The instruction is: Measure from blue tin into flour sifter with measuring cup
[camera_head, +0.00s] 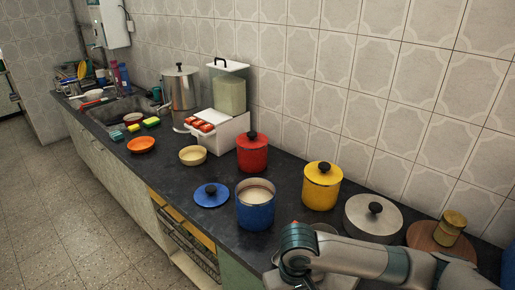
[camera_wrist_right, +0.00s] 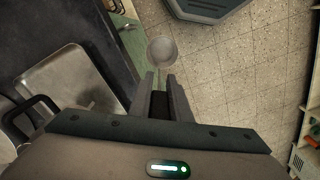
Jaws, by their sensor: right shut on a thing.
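The blue tin (camera_head: 255,208) stands open on the dark counter, with pale contents inside. Its blue lid (camera_head: 211,194) lies flat to its left. My right gripper (camera_wrist_right: 168,100) is shut on the handle of a small round measuring cup (camera_wrist_right: 162,52). In the wrist view the cup shows over the floor, beyond the counter edge; I cannot tell whether it holds anything. In the head view my right arm covers the area right of the tin and hides the cup. I cannot make out a flour sifter for certain. My left gripper is not in view.
A red tin (camera_head: 252,153) and a yellow tin (camera_head: 321,186) stand behind, both lidded. A lidded pan (camera_head: 373,216) and a wooden board (camera_head: 424,238) are to the right. A metal tray-like thing (camera_wrist_right: 72,85) shows in the wrist view. A cream bowl (camera_head: 193,156) stands further left.

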